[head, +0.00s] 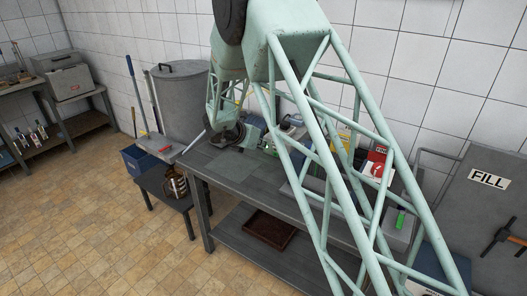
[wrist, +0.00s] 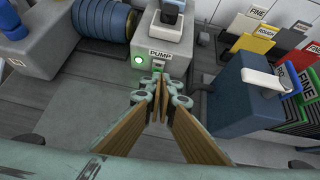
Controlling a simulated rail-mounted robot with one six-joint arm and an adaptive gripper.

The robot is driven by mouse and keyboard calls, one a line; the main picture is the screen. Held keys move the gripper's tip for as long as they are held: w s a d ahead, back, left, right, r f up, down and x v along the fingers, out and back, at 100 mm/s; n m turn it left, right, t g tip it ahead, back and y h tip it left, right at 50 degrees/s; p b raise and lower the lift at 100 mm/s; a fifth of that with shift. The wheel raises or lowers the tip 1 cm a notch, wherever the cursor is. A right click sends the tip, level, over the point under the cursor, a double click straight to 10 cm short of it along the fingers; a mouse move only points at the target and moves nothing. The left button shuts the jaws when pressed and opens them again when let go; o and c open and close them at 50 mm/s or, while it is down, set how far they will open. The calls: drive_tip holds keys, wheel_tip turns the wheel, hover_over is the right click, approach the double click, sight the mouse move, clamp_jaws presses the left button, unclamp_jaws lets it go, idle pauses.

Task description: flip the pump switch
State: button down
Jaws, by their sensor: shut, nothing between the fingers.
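The grey pump box (wrist: 176,36), labelled PUMP, stands at the top middle of the wrist view. A round green light (wrist: 138,59) glows on its front face. My gripper (wrist: 160,82) is shut and empty, with its tips just in front of and below the label. In the head view my arm reaches down to the bench's far left end and hides most of this area.
In the wrist view a ribbed blue cylinder (wrist: 103,18) and a grey box (wrist: 38,45) stand left. A blue block with a white handle (wrist: 262,78) and coloured cards (wrist: 262,38) stand right. The workbench (head: 240,172) has a bare stretch at its near left.

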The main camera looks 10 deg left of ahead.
sight(275, 151)
drive_tip(key=shift+s+a+f+m+h, duration=0.15)
drive_tip(key=shift+s+a+f+m, duration=0.15)
drive_tip(key=shift+a+f, duration=0.4)
drive_tip(key=shift+s+a+f+m+h, duration=0.15)
drive_tip(key=shift+s+a+f+m, duration=0.2)
drive_tip(key=shift+f, duration=0.5)
drive_tip(key=shift+w+f, duration=0.1)
drive_tip(key=shift+w, duration=0.1)
drive_tip(key=b+x, duration=0.1)
drive_tip(key=x, duration=0.8)
drive_tip(key=shift+d+f, duration=0.1)
drive_tip(key=shift+f, duration=0.05)
drive_tip(key=w, duration=0.1)
drive_tip(key=w+d, duration=0.1)
drive_tip(key=shift+w+d, duration=0.1)
drive_tip(key=shift+w, duration=0.2)
drive_tip(key=shift+w+d, duration=0.3)
drive_tip(key=shift+w, duration=0.4)
drive_tip(key=shift+w+b, duration=0.1)
drive_tip(key=shift+b, duration=0.2)
